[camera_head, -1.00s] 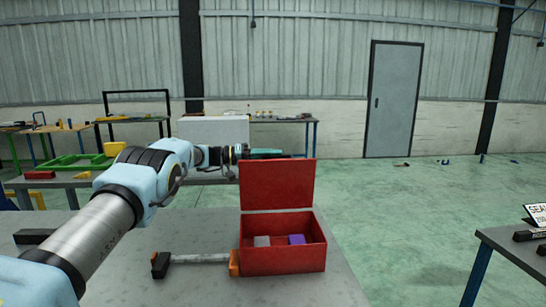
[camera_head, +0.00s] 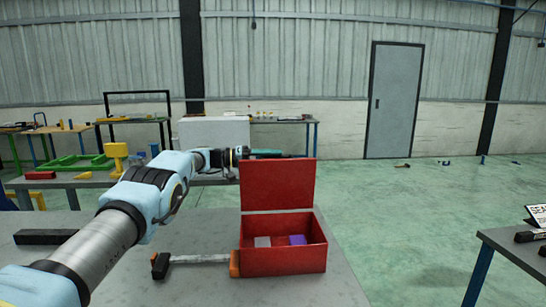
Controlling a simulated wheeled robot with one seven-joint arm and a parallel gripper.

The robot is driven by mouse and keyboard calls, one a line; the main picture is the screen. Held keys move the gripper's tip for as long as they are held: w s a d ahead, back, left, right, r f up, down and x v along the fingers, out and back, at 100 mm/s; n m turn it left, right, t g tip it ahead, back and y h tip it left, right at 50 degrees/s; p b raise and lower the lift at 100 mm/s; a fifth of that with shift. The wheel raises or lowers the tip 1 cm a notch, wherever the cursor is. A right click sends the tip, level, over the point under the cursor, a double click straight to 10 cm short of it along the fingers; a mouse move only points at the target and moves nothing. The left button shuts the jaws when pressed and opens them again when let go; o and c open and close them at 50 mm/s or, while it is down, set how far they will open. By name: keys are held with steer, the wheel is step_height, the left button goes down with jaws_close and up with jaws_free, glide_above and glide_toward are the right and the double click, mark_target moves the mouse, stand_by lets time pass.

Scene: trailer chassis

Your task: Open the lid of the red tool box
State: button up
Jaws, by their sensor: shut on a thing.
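The red tool box (camera_head: 282,262) stands on the grey table in the head view. Its red lid (camera_head: 278,185) stands upright at the back, so the inside shows. A grey block (camera_head: 262,241) and a purple block (camera_head: 297,240) lie inside. My gripper (camera_head: 290,154) is at the top edge of the lid, reaching in from the left. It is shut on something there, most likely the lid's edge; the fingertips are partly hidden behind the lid.
A clamp with orange and black ends (camera_head: 200,259) lies left of the box on the table (camera_head: 200,290). A black bar (camera_head: 45,237) lies further left. Another table (camera_head: 510,250) stands at the right. Workbenches with a green frame (camera_head: 75,162) stand behind.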

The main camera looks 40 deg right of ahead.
steer(key=shift+o, duration=1.1)
steer(key=shift+f, duration=0.3)
steer(key=shift+r, duration=0.35)
steer(key=shift+a, duration=0.1)
steer(key=b+v, duration=0.4)
steer(key=v, duration=0.6)
steer(key=shift+w+a, duration=0.2)
steer(key=shift+w, duration=0.05)
